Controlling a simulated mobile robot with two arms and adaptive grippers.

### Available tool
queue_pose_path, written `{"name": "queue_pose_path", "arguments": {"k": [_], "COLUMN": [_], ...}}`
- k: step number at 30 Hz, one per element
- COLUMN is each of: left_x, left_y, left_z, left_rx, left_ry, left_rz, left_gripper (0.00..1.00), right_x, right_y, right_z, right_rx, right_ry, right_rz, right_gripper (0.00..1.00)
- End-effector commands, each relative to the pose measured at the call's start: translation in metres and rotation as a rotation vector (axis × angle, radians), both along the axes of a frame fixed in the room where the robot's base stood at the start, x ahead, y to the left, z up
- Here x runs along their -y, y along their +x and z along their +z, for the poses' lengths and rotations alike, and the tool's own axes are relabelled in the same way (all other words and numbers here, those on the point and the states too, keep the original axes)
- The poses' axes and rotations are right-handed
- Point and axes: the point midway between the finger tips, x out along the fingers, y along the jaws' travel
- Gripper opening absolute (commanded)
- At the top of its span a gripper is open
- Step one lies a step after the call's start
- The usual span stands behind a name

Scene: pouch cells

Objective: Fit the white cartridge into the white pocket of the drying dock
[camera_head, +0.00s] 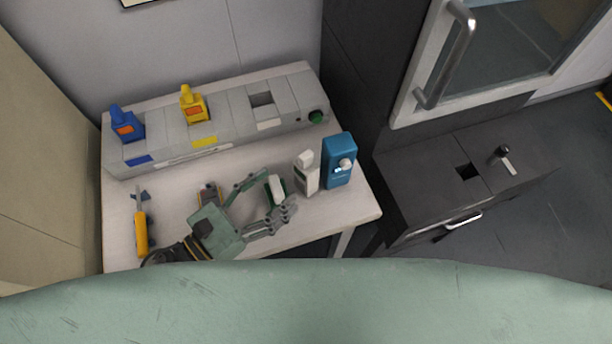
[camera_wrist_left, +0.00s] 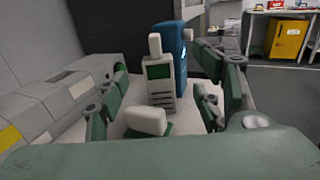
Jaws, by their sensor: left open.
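The white cartridge (camera_head: 306,179) appears to be the upright white body with a small block on top and a dark window. It stands on the table and shows beyond my fingertips in the left wrist view (camera_wrist_left: 160,90). My left gripper (camera_head: 280,191) is open, its fingers spread towards the cartridge. A smaller white, rounded block with green beside it (camera_head: 275,187) lies between the fingers, also low in the left wrist view (camera_wrist_left: 147,121); I cannot tell whether it is touched. The grey drying dock (camera_head: 230,120) has an empty pocket (camera_head: 261,99) above a white label. My right gripper is not in view.
A blue device (camera_head: 339,163) stands close right of the cartridge. Blue (camera_head: 128,127) and yellow (camera_head: 194,108) cartridges sit in the dock. A yellow-handled tool (camera_head: 141,231) lies at the table's left. A dark cabinet (camera_head: 430,195) stands to the right.

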Motion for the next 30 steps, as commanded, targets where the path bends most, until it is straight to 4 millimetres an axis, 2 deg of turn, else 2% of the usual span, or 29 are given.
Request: {"name": "queue_pose_path", "arguments": {"k": [1,7,14,22,30], "left_x": [0.0,0.0,0.016,0.043,0.058], "left_y": [0.0,0.001,0.015,0.041,0.053], "left_z": [-0.014,-0.028,-0.024,-0.016,-0.022], "left_rx": [0.0,0.001,0.002,0.001,-0.001], "left_ry": [0.0,-0.001,-0.002,-0.003,-0.001], "left_rz": [0.0,0.001,0.002,0.002,0.0], "left_gripper": [0.61,0.61,0.61,0.61,0.61], "right_x": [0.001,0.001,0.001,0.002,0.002], "right_y": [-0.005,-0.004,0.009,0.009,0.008], "right_z": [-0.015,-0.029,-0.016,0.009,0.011], "right_rx": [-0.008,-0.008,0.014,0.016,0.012], "right_ry": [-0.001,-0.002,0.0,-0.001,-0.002], "right_rz": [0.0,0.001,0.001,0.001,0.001], "right_gripper": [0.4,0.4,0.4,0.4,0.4]}}
